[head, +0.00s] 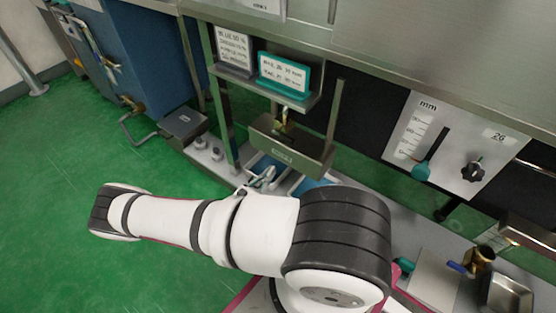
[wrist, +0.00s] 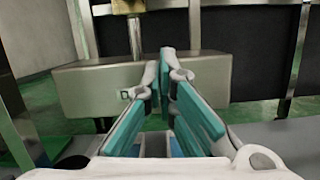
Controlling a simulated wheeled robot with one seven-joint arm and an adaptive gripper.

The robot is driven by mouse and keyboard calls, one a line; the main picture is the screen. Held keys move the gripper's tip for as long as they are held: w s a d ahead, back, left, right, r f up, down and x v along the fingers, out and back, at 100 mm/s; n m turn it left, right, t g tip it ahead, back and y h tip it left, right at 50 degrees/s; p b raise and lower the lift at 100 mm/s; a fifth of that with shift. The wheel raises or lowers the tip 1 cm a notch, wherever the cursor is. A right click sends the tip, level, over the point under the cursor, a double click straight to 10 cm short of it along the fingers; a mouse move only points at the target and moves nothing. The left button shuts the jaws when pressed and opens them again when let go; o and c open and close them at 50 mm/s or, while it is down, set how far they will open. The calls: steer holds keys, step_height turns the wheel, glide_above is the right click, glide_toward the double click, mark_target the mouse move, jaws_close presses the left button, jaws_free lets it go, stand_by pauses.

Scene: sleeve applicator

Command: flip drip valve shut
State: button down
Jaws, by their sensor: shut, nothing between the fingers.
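My gripper (head: 264,177) is shut and empty, below and in front of a grey metal box (head: 290,148) under the sign shelf. In the wrist view its teal-padded fingers (wrist: 167,62) come together in front of the box's face (wrist: 85,90). A brass fitting (head: 285,114) sits above the box; it shows at the top edge of the wrist view (wrist: 129,6), with a grey rod below it. A blue lever (head: 457,267) with a brass body (head: 480,258) is at the lower right of the head view. I cannot tell which fitting is the drip valve.
A gauge panel (head: 455,147) with a teal slider and black knob is on the right. A metal tray (head: 508,295) sits at the lower right. Metal posts (head: 335,105) flank the box. Green floor (head: 60,200) is clear at left.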

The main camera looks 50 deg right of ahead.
steer(key=shift+v, duration=1.55)
